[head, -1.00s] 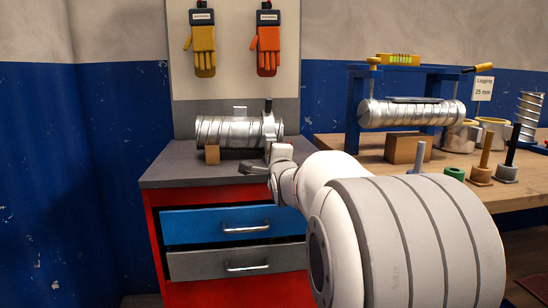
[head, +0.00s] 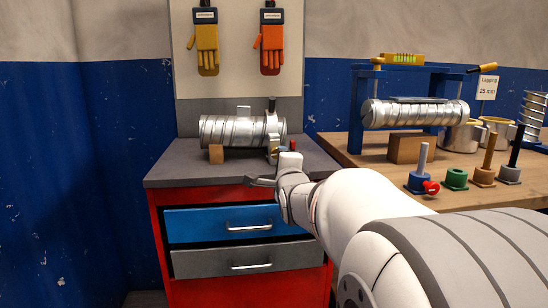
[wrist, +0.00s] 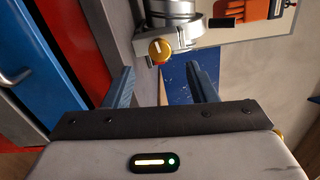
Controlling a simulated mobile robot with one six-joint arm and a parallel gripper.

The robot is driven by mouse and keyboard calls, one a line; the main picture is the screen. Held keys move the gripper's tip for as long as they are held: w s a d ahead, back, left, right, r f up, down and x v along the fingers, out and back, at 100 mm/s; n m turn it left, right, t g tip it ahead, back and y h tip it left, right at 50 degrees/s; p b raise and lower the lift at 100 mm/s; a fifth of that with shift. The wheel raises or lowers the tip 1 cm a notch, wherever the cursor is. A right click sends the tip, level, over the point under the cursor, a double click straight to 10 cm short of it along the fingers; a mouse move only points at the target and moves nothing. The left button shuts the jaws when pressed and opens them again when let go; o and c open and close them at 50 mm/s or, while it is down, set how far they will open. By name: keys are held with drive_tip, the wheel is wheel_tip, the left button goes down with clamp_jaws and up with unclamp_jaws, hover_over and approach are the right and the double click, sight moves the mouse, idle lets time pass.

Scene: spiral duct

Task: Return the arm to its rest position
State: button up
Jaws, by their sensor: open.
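My gripper (head: 262,181) is at the front right edge of the grey cabinet top in the head view, lower than the duct. In the wrist view my gripper (wrist: 163,84) shows two blue-grey fingers well apart with nothing between them. Beyond the fingertips, a yellow knob (wrist: 160,50) sits on the collar of the spiral duct (wrist: 170,12). The silver spiral duct (head: 232,131) lies on the cabinet top against a small wooden block (head: 216,153), apart from my gripper.
The red cabinet (head: 163,262) has a blue drawer (head: 220,224) and a grey drawer (head: 240,258). A wooden workbench (head: 370,170) at right holds a blue stand (head: 357,95) with another duct (head: 415,114), and several pegs in bases. Two gloves (head: 207,40) hang behind.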

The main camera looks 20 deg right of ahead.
drive_tip(key=shift+s+a, duration=0.2)
drive_tip(key=shift+s, duration=0.45)
drive_tip(key=s+a+r+n+g+y+p, duration=0.2)
drive_tip(key=s+a+r+n+g+p, duration=0.2)
drive_tip(key=s+a+n+g+p, duration=0.3)
drive_tip(key=s+a+r+n+g+y+p, duration=0.3)
drive_tip(key=s+a+n+g+p, duration=0.4)
drive_tip(key=s+n+p, duration=0.8)
drive_tip(key=s+a+r+p, duration=0.1)
drive_tip(key=s+a+p, duration=0.1)
drive_tip(key=p, duration=0.7)
drive_tip(key=shift+s+g, duration=0.4)
drive_tip(key=shift+s, duration=0.5)
drive_tip(key=shift+r, duration=0.1)
